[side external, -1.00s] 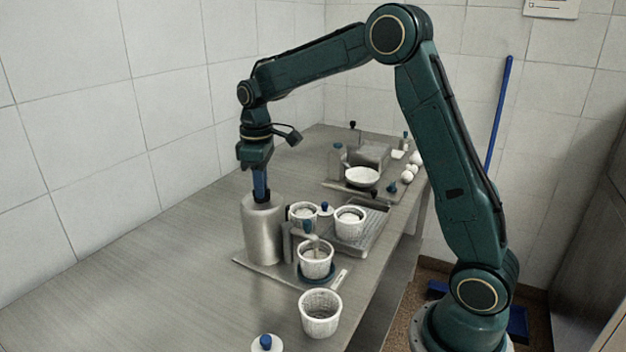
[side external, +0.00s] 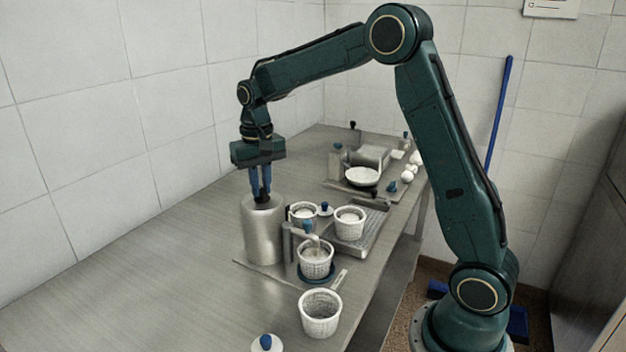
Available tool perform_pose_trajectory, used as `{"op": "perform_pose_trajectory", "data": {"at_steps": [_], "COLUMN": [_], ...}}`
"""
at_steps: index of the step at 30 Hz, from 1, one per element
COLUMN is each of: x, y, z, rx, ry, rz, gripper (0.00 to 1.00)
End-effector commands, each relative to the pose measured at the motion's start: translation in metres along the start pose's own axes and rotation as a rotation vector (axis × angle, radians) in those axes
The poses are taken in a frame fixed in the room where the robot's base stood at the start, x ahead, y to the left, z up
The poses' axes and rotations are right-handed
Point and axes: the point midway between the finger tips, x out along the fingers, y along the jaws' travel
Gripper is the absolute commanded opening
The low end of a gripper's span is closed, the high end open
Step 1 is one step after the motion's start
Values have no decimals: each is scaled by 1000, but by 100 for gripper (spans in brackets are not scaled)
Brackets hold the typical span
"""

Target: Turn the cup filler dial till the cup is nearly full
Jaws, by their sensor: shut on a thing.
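The cup filler is a metal cylinder (side external: 263,236) standing on a plate on the bench. A small dark dial (side external: 262,205) sits on its top. My gripper (side external: 262,199) points straight down with its two blue fingers shut on the dial, which they partly hide. A white perforated cup (side external: 317,264) stands upright on a blue round base (side external: 317,279) under the filler's spout (side external: 308,236). Something pale shows inside this cup below its rim, but the level is too small to read exactly.
An empty-looking perforated cup (side external: 320,318) stands in front, near a white lid with a blue knob (side external: 267,343). A white pan (side external: 362,177) is farther back. The bench's left side is clear.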

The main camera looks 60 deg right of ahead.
Motion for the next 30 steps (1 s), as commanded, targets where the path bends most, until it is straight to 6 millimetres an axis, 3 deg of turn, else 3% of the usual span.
{"op": "perform_pose_trajectory", "data": {"at_steps": [13, 30], "x": [-1, -1], "y": [0, 0], "z": [-1, -1], "rx": [325, 395], "ry": [3, 4], "rz": [-2, -2], "gripper": [0, 0]}}
